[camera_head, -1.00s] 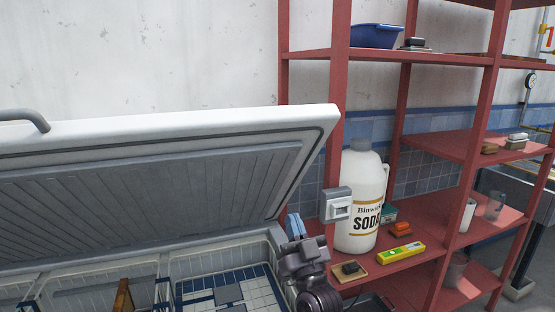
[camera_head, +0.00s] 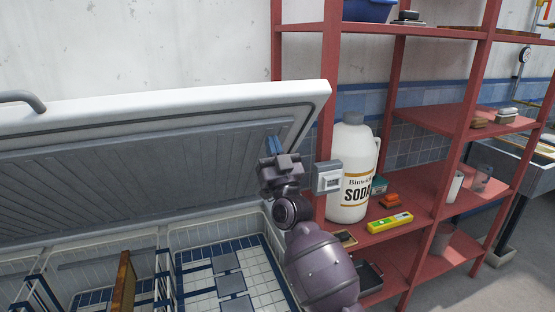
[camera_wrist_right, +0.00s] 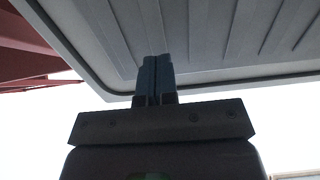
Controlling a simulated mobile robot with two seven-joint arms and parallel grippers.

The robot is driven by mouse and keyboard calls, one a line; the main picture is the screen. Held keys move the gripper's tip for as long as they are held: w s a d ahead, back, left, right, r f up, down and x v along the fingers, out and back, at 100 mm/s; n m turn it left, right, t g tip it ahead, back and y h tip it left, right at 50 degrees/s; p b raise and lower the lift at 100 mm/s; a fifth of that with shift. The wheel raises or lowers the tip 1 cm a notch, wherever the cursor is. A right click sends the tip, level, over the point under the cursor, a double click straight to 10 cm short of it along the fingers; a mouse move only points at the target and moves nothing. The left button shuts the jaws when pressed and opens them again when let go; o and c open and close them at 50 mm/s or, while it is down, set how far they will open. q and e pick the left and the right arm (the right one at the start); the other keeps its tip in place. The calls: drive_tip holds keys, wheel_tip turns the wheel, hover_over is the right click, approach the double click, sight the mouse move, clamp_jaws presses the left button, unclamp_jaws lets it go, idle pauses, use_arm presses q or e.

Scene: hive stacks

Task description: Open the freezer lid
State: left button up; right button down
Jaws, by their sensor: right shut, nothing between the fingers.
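The freezer lid (camera_head: 150,170) is tilted up, with its ribbed grey underside and white rim facing me in the head view. A grey handle (camera_head: 22,98) sits on its upper edge at the far left. The open freezer (camera_head: 215,242) lies below. My right gripper (camera_head: 272,143) is shut and empty, pointing up at the underside near the lid's right end. In the right wrist view its blue fingers (camera_wrist_right: 155,78) are together against or just below the lid's underside (camera_wrist_right: 210,40); I cannot tell whether they touch. My left gripper is not in view.
A red shelf unit (camera_head: 330,60) stands close to the right of the freezer. It holds a white soda jug (camera_head: 352,165), a yellow box (camera_head: 389,222) and a blue bin (camera_head: 369,10). A grey switch box (camera_head: 327,177) is near my right gripper. Wire baskets (camera_head: 90,275) are inside the freezer.

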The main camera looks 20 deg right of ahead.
drive_tip(key=shift+w+r, duration=0.35)
drive_tip(key=shift+w, duration=0.15)
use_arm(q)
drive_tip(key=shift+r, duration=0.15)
use_arm(e)
drive_tip(key=shift+w+r, duration=0.25)
drive_tip(key=shift+r, duration=0.05)
drive_tip(key=p+x, duration=0.1)
drive_tip(key=x, duration=0.9)
drive_tip(key=shift+w, duration=0.2)
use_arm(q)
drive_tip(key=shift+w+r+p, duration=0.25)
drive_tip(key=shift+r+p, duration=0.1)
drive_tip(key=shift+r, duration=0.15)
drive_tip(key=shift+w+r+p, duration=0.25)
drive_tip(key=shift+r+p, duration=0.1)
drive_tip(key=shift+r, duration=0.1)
use_arm(e)
drive_tip(key=w+r+g, duration=0.1)
drive_tip(key=w+r, duration=0.4)
drive_tip(key=w, duration=0.5)
drive_tip(key=shift+w+d+r+g, duration=0.2)
drive_tip(key=shift+w+r+g, duration=0.1)
drive_tip(key=shift+w, duration=0.1)
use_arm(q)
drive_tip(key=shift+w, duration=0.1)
use_arm(e)
drive_tip(key=shift+f, duration=0.15)
